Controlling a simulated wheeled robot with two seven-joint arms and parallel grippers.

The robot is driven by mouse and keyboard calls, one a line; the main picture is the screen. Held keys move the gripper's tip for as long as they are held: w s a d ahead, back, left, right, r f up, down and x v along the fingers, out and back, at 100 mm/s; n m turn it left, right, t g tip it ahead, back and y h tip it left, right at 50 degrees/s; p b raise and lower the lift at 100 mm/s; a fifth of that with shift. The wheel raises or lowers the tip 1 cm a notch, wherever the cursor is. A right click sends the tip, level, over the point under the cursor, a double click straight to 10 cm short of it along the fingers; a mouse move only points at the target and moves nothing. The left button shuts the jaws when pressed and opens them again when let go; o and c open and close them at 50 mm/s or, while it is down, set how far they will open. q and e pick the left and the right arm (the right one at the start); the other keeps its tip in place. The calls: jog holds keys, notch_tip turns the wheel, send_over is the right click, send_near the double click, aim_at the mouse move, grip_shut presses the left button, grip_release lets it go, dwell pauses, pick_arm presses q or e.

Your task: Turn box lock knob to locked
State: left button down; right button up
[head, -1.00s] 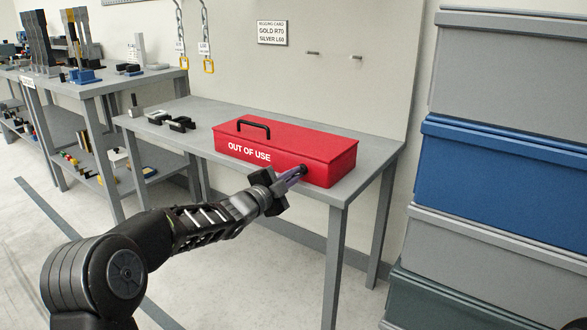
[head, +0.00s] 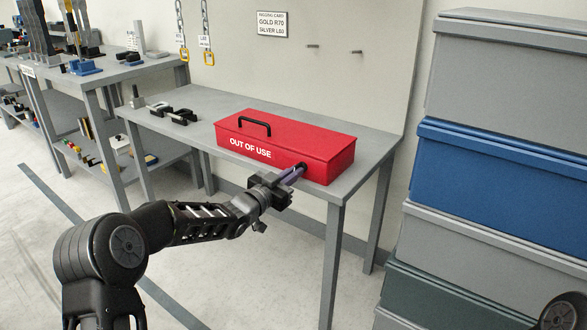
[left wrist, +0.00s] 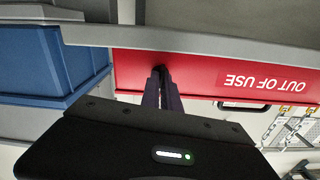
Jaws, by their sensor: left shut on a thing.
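The red box (head: 270,143), labelled "OUT OF USE", sits closed on the grey workbench. A dark lock knob (head: 301,166) is on the right part of its front face, mostly hidden by my fingers. My left gripper (head: 292,173) reaches the front of the box and is shut on the knob. In the left wrist view the box (left wrist: 205,75) appears upside down, and the left gripper's fingers (left wrist: 163,82) meet a dark spot at the knob. The knob's exact angle cannot be read. My right gripper is not in view.
The grey workbench (head: 205,107) has black clamps (head: 178,115) left of the box. Stacked grey and blue bins (head: 480,170) stand close on the right. Padlocks on chains (head: 184,54) hang on the wall behind. Open floor lies in front of the bench.

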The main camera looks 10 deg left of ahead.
pick_arm(q)
jog(key=shift+f+n+p, duration=0.1)
jog(key=shift+n+p, duration=0.25)
jog(key=shift+n, duration=0.45)
jog(key=c, duration=1.6)
grip_release()
jog(key=v, duration=0.8)
jog(key=shift+p, duration=0.35)
jog(key=shift+w, duration=0.1)
